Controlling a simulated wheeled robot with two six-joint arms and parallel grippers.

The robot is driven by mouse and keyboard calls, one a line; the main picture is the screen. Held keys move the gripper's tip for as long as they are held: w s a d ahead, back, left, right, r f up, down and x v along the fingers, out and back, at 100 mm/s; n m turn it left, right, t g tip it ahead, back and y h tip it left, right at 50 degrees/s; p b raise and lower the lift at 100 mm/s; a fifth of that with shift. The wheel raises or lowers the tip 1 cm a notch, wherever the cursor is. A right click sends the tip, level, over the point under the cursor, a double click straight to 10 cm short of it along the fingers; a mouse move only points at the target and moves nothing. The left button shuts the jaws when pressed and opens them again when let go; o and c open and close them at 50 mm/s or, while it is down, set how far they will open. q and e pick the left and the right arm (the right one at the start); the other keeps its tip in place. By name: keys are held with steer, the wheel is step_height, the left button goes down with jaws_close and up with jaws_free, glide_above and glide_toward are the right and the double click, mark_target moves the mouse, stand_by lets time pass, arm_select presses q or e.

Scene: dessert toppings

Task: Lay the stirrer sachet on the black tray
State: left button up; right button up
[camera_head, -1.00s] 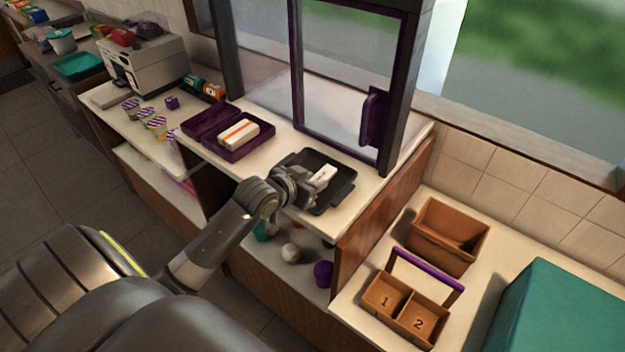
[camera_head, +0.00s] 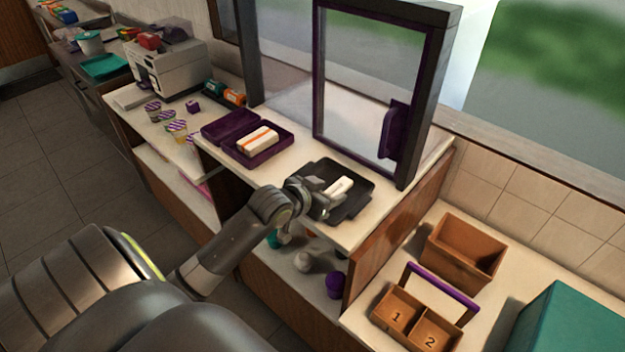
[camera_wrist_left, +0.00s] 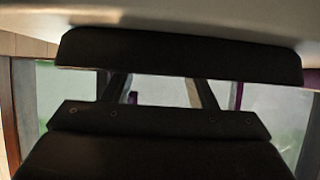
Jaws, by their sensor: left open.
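The black tray (camera_head: 357,178) sits on the white counter below the window in the head view. A small white packet, which looks like the stirrer sachet (camera_head: 341,185), lies over the middle of the tray. My left gripper (camera_head: 326,200) is open at the tray's near left side, close beside the packet. Its fingertips are small and dark against the tray, so I cannot tell whether they touch the packet. My right gripper is not in view.
A purple open box (camera_head: 283,149) with a white-and-orange packet stands left of the tray. The window frame (camera_head: 404,150) rises behind it. Cups (camera_head: 177,130) stand farther left. A brown two-part caddy (camera_head: 398,317) and brown bin (camera_head: 464,247) are at lower right.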

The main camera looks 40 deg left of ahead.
arm_select(q)
steer(key=v, duration=1.1)
steer(key=shift+s+b, duration=0.2)
steer(key=shift+b, duration=0.2)
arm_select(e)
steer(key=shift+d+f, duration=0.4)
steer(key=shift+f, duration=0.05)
arm_select(q)
steer(key=shift+a, duration=0.1)
